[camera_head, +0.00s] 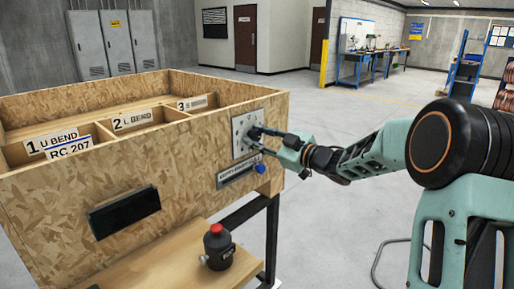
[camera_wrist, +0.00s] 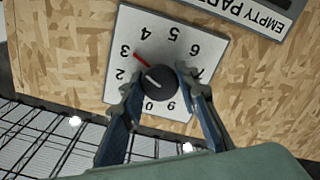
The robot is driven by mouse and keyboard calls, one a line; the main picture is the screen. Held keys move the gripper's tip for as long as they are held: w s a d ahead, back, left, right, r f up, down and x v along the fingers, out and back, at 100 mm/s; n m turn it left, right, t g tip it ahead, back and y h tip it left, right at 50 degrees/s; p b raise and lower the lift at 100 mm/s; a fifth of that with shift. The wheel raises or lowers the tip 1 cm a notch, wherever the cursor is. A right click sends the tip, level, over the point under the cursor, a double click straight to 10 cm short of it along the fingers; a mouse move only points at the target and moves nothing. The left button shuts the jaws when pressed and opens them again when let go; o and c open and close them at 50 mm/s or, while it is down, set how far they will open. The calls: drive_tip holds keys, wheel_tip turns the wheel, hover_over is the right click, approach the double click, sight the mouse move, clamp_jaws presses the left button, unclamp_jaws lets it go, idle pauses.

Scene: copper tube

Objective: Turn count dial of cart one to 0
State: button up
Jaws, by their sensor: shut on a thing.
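The count dial (camera_wrist: 158,83) is a dark round knob on a white numbered plate (camera_wrist: 215,45) on the wooden cart's (camera_head: 60,205) right-hand end. In the wrist view the numbers appear inverted. A red pointer line at the knob's edge points close to the 3; the 0 is at the bottom of the plate. My gripper (camera_wrist: 157,80) has one finger on each side of the knob and is shut on it. In the head view my gripper (camera_head: 262,136) reaches the plate from the right; its fingers largely hide the knob.
An "EMPTY PARTS" label plate (camera_head: 237,176) and a blue knob (camera_head: 260,168) sit just below the dial plate. A black-and-red object (camera_head: 217,245) stands on the cart's lower shelf. A black handle (camera_head: 124,212) is on the front. Open floor lies to the right.

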drive_tip(key=n+b, duration=0.6)
drive_tip(key=b, duration=0.1)
drive_tip(key=shift+f, duration=0.3)
drive_tip(key=n+b, duration=0.5)
drive_tip(key=n, duration=0.1)
drive_tip(key=n+b, duration=0.9)
drive_tip(key=n, duration=0.1)
drive_tip(key=shift+r+n+b, duration=0.2)
drive_tip(key=shift+n+b, duration=0.1)
drive_tip(key=o, duration=1.2)
drive_tip(key=shift+r, duration=0.1)
drive_tip(key=shift+c, duration=0.2)
